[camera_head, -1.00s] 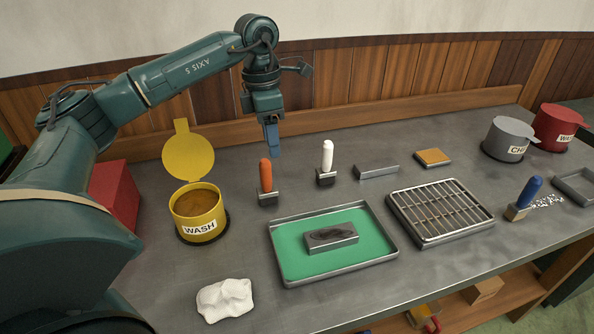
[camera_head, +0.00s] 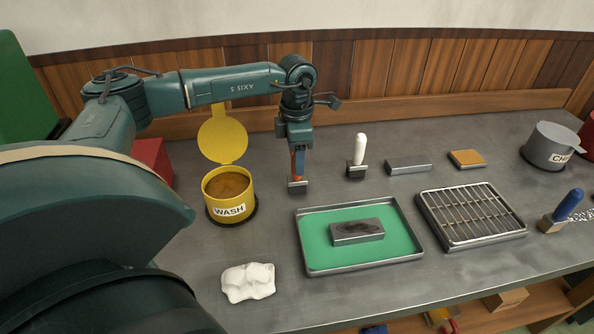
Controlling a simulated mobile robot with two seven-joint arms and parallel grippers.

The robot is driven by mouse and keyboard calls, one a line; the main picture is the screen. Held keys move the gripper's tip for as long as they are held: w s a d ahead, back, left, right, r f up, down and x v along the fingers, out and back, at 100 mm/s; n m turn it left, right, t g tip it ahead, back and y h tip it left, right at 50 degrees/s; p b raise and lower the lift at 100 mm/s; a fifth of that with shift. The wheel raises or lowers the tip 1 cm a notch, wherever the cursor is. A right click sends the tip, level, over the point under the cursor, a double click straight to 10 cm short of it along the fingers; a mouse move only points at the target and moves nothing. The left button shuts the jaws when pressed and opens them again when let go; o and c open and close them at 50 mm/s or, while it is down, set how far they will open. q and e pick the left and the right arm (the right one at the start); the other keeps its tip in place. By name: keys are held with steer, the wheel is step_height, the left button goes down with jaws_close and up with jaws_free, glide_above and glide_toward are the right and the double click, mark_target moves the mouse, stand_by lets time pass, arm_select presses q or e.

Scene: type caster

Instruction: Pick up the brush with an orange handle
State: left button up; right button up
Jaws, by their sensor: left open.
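The brush with an orange handle (camera_head: 298,185) stands upright on the grey bench, to the right of the yellow wash pot. Its grey base shows, but most of its orange handle is hidden by my left gripper (camera_head: 298,168). The left gripper points down over the handle, with its fingers open at the handle's height. I cannot tell whether a finger touches the handle. My right gripper is not in view.
A yellow wash pot (camera_head: 229,198) with a raised lid stands left of the brush. A white-handled brush (camera_head: 358,158) stands to the right. A tray with a green floor (camera_head: 314,258) lies in front, and a crumpled white cloth (camera_head: 248,282) lies front left.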

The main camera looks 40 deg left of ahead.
arm_select(q)
steer(key=shift+f, duration=0.9)
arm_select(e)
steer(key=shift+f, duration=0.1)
arm_select(q)
steer(key=shift+c, duration=0.2)
